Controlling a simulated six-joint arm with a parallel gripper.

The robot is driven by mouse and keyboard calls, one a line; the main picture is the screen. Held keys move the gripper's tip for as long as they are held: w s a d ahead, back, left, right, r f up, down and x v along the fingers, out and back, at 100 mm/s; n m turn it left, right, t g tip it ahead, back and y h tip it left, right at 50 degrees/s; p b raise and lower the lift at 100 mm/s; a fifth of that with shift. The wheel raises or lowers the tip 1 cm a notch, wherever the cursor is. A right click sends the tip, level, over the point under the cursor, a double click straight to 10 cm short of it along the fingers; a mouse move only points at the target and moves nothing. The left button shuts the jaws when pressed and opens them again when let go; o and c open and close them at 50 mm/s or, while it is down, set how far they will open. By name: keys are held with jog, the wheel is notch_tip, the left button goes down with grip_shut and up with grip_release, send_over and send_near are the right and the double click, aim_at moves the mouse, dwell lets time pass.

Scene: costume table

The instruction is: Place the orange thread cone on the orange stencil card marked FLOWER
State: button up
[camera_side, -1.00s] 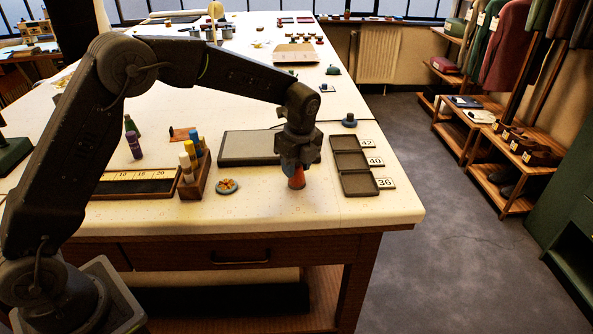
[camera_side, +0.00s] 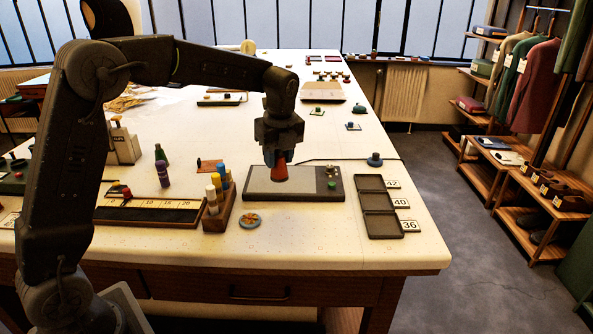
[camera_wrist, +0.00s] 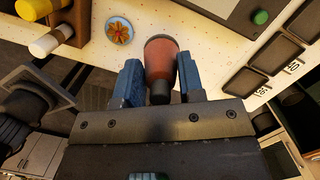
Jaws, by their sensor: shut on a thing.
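The orange thread cone (camera_side: 279,174) hangs from my gripper (camera_side: 280,160) in the side view. In the wrist view, the cone (camera_wrist: 161,62) sits between the two blue fingers of my gripper (camera_wrist: 159,80), its wide end away from the palm. It is off the table and overlaps the grey panel in the side view. I cannot make out an orange card marked FLOWER. A round disc with an orange flower pattern (camera_side: 250,220) lies on the table, left of and nearer than the cone; the wrist view also shows it (camera_wrist: 119,30).
A flat grey panel (camera_side: 262,187) with a green knob lies behind the disc. A dark three-part tray (camera_side: 379,205) with number tags is at right. A wooden rack (camera_side: 219,207) of coloured spools stands left of the disc. Small cards (camera_side: 316,111) lie farther back.

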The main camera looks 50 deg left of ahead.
jog(key=s+a+n, duration=0.1)
jog(key=s+a, duration=0.4)
jog(key=a, duration=0.7)
jog(key=s+a+r+n, duration=0.1)
jog(key=s+a, duration=0.3)
jog(key=a, duration=0.7)
jog(key=s+a+n, duration=0.1)
jog(key=s+a, duration=0.4)
jog(key=a, duration=0.7)
send_over(206, 169)
notch_tip(206, 169, down, 7)
jog(key=shift+d+f, duration=0.2)
jog(key=shift+f, duration=0.75)
jog(key=shift+d+f, duration=0.15)
jog(key=shift+f, duration=0.75)
jog(key=shift+f, duration=0.1)
jog(key=o, duration=0.9)
